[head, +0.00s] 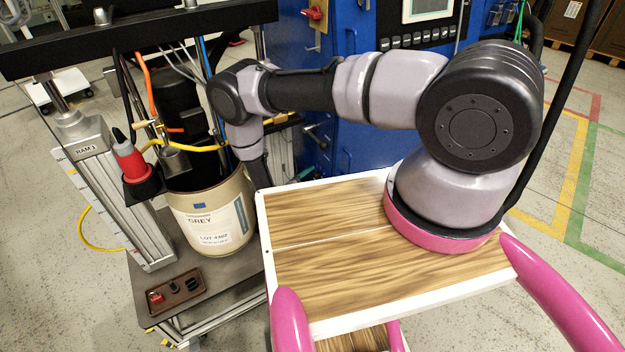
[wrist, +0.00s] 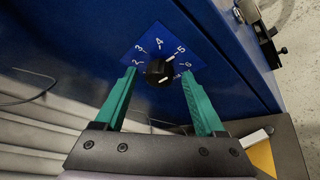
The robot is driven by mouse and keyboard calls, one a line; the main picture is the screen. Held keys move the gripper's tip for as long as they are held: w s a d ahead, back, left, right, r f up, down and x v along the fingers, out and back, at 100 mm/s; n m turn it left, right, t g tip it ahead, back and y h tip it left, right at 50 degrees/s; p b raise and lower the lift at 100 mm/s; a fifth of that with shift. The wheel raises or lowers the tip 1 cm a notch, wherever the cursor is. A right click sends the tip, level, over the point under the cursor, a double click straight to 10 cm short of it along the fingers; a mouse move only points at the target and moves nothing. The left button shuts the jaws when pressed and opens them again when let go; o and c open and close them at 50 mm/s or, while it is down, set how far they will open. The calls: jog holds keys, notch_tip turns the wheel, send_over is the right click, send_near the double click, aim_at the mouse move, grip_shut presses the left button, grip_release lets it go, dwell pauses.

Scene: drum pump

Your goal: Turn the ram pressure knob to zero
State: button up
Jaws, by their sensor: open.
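The black round knob (wrist: 159,72) sits on a blue dial plate (wrist: 152,46) with white numbers, of which 2 to 6 can be read. White marks show at its edge near the 5 and on its lower side; I cannot tell exactly where it points. My gripper (wrist: 158,76) is open, its two green fingers on either side of the knob in the wrist view. I cannot tell whether they touch it.
The dial is on a blue cabinet (wrist: 80,35), also behind my arm in the head view (head: 345,110). The ram post (head: 130,215) with a red-and-black holder stands left of the drum. Hoses and cables run above the drum. A small brown tray (head: 175,293) lies in front.

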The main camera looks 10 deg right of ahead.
grip_shut()
jog(key=shift+n, duration=0.3)
jog(key=shift+w+a+r+n+g, duration=0.1)
jog(key=shift+r+n+g, duration=0.05)
jog(key=shift+n+g, duration=1.75)
jog(key=shift+n, duration=0.1)
jog(key=n+g, duration=0.3)
jog(key=n, duration=0.1)
jog(key=shift+w+r+g+h, duration=0.1)
jog(key=shift+w+g+h, duration=0.2)
jog(key=shift+h, duration=0.1)
